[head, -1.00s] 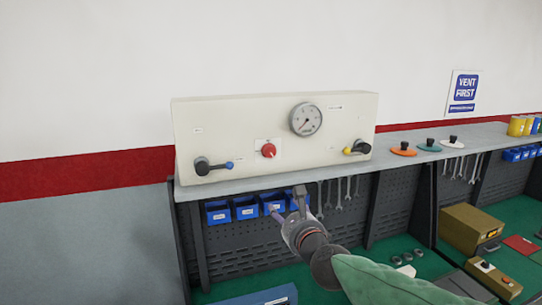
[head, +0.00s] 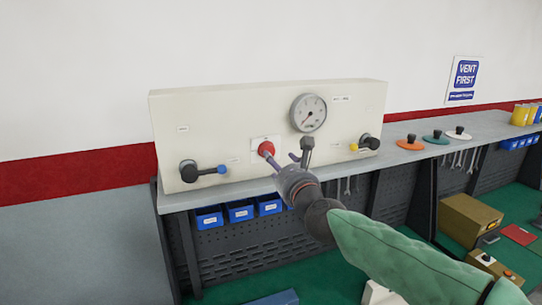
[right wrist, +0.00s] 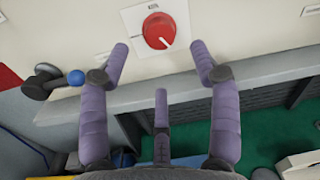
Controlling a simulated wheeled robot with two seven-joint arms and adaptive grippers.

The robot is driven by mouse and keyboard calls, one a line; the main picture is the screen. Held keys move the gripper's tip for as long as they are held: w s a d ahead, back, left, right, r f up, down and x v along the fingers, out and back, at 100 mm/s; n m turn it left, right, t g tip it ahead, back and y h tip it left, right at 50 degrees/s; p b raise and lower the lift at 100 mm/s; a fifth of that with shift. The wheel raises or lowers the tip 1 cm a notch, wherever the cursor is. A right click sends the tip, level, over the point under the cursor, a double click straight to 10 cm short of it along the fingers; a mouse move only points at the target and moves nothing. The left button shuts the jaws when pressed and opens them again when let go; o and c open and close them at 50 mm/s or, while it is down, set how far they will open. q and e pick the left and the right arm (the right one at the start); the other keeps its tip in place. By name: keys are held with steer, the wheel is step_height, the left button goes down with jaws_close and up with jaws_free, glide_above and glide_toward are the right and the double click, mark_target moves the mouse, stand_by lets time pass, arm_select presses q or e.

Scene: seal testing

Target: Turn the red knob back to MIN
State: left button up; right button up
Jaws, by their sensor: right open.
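The red knob (head: 266,149) sits on a white plate in the lower middle of the cream panel (head: 225,115). In the right wrist view the red knob (right wrist: 158,31) shows whole, with a white pointer line aimed toward its lower right. My right gripper (head: 281,156) is at the panel's front, just right of and below the knob in the head view. Its purple fingers (right wrist: 160,60) are spread open and empty, with the knob ahead, beyond the fingertips and between them. Contact with the knob does not show. The MIN marking is too small to read. My left gripper is not in view.
A gauge (head: 308,112) sits above right of the knob. A blue-tipped lever (head: 203,171) is at the left and a yellow-tipped lever (head: 366,144) at the right. The shelf edge (right wrist: 140,98) runs below the panel. Blue bins (head: 240,211) hang underneath.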

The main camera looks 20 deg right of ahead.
mark_target(268, 146)
steer(key=w, duration=0.6)
steer(key=shift+w+d, duration=0.3)
steer(key=shift+d, duration=0.05)
steer(key=shift+c, duration=0.3)
steer(key=c, duration=1.1)
